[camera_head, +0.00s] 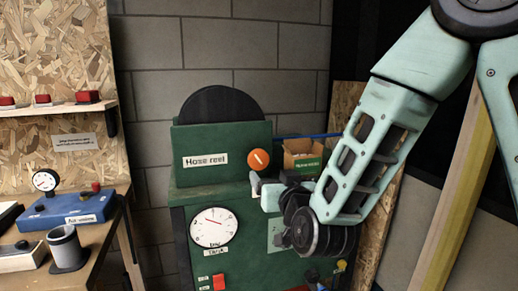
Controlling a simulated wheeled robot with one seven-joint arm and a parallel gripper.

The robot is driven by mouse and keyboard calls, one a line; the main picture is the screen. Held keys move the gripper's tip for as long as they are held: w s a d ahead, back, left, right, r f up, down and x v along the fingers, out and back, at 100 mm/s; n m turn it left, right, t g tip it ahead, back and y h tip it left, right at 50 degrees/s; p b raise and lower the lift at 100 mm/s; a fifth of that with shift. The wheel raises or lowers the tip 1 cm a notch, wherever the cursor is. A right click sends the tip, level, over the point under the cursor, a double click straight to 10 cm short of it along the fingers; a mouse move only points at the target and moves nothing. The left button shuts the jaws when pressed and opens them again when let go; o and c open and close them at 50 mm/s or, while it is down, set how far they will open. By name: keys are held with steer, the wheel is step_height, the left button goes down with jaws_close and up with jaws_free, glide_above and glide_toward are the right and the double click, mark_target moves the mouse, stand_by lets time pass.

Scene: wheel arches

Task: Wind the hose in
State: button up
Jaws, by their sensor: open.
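The hose reel is a green housing (222,140) with a white "Hose reel" label and a dark round disc (221,103) rising behind its top. It sits on a green cabinet. An orange round knob (258,160) with a pale stripe is at the housing's right side. My gripper (259,187) is open and just below the orange knob, in front of the cabinet. Its jaws look empty, and I cannot tell whether they touch anything. My wrist and forearm hide the cabinet's right part. No loose hose is clearly visible.
The cabinet front carries a white dial gauge (213,227) and a red switch (219,282). An open cardboard box (303,155) stands right of the housing. At left, a bench holds a blue unit (68,210) and a grey cup (66,247). A yellow post (459,200) stands at right.

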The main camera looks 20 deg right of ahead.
mark_target(259, 162)
steer(key=shift+w+r+p, duration=0.1)
steer(key=shift+r+p, duration=0.1)
steer(key=shift+p, duration=0.85)
steer(key=w, duration=0.4)
steer(key=w+p, duration=0.1)
steer(key=w, duration=0.2)
steer(key=w+p, duration=0.1)
steer(key=w, duration=0.3)
steer(key=shift+w+f, duration=0.3)
steer(key=c, duration=1)
